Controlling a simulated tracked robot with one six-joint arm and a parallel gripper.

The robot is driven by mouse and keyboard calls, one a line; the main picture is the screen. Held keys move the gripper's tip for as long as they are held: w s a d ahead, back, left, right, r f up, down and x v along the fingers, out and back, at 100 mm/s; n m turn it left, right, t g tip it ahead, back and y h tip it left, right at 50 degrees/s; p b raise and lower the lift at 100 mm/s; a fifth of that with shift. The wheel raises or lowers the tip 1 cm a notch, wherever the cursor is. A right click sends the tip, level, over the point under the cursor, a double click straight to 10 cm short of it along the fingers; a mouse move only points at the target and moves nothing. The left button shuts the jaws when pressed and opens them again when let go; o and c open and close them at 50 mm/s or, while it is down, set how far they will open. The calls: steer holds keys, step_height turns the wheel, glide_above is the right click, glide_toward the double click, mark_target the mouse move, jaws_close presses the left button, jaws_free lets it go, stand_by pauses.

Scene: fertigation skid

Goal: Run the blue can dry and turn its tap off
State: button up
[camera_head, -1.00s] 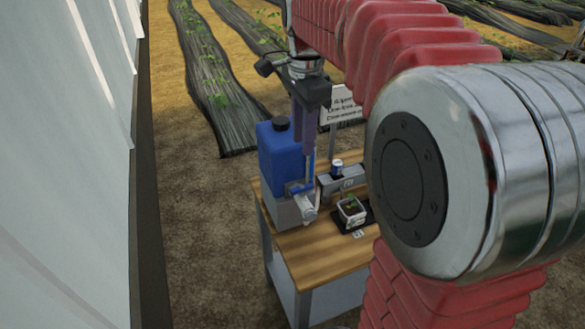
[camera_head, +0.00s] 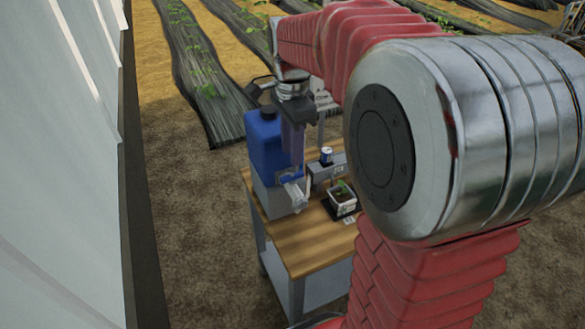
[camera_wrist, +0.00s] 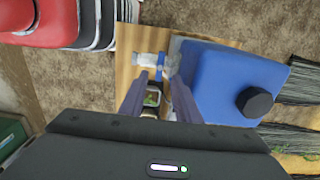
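The blue can (camera_head: 263,143), with a dark cap, stands upright on a grey block at the left of the wooden bench. In the wrist view it (camera_wrist: 225,85) lies right of my fingers. Its pale tap (camera_head: 295,193) with a blue part sticks out low at the front. The tap (camera_wrist: 149,60) shows just beyond my fingertips in the wrist view. My gripper (camera_wrist: 161,75) points down over the tap, its two purple fingers apart and empty. In the head view my gripper (camera_head: 298,172) partly covers the can. The liquid level and the tap's setting cannot be told.
A white pot (camera_head: 343,203) with a seedling stands on a dark pad right of the tap. A small blue-and-white tin (camera_head: 326,156) sits on a grey box behind it. The bench top (camera_head: 300,247) is clear at the front. A pale wall (camera_head: 55,170) runs along the left.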

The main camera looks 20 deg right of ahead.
mark_target(292, 175)
step_height(292, 175, down, 7)
stand_by(0.4)
steer(key=shift+c, duration=0.6)
jaws_close()
